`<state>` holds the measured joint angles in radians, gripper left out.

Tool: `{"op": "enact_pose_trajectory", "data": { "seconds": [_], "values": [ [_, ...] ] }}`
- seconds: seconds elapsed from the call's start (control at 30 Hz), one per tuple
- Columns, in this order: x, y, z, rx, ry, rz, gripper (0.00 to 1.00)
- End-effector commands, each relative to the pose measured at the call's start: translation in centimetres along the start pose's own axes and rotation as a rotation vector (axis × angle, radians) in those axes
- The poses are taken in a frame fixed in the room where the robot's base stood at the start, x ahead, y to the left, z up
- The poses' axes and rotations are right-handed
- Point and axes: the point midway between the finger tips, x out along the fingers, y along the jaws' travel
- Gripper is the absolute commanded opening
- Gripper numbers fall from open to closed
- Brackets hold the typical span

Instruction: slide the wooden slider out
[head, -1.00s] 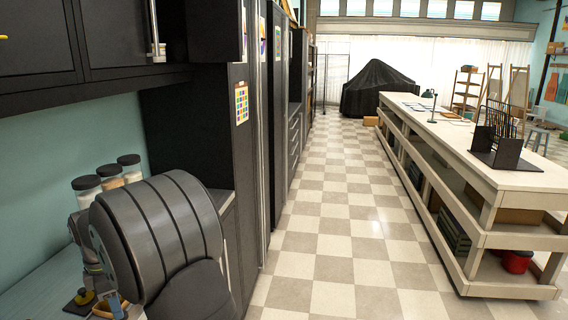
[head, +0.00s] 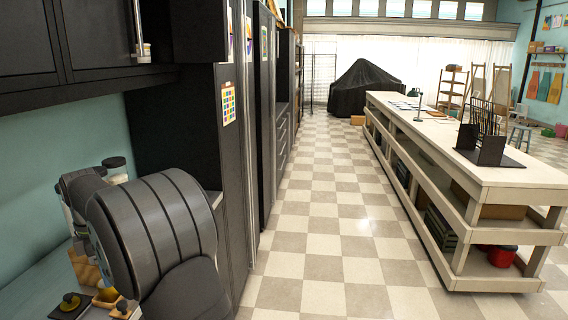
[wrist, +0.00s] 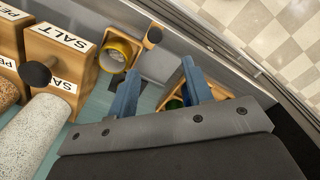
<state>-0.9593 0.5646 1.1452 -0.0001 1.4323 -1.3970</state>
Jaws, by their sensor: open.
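My gripper (wrist: 162,68) is open, with its two blue fingers apart and nothing held between them. Several wooden pieces lie around it in the wrist view, and I cannot tell for sure which is the wooden slider. Another open wooden piece (wrist: 172,88), with something green inside, is partly hidden behind the right finger. In the head view, small wooden pieces (head: 106,297) show at the lower left; my arm hides the fingers there.
Wooden boxes labelled SALT (wrist: 62,52) with a dark knob stand left of the gripper, beside speckled jars (wrist: 38,128).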

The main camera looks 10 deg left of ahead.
Motion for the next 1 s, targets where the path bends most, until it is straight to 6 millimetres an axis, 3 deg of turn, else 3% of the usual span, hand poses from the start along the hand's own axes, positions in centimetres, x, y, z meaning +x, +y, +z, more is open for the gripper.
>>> {"op": "enact_pose_trajectory", "data": {
  "seconds": [0.13, 0.53, 0.7, 0.8, 1.0],
  "values": [
    [-1.1, 0.0, 0.0, 0.0, 0.0, 0.001, 0.46],
    [-1.7, 0.1, 0.0, 0.0, 0.0, 0.002, 0.46],
    [-5.4, 0.7, 0.6, 0.001, 0.001, 0.005, 0.46],
    [-6.3, 0.8, 0.8, 0.001, 0.0, 0.001, 0.46],
    [-4.2, 0.7, 0.8, 0.0, -0.001, -0.004, 0.46]
  ]
}}
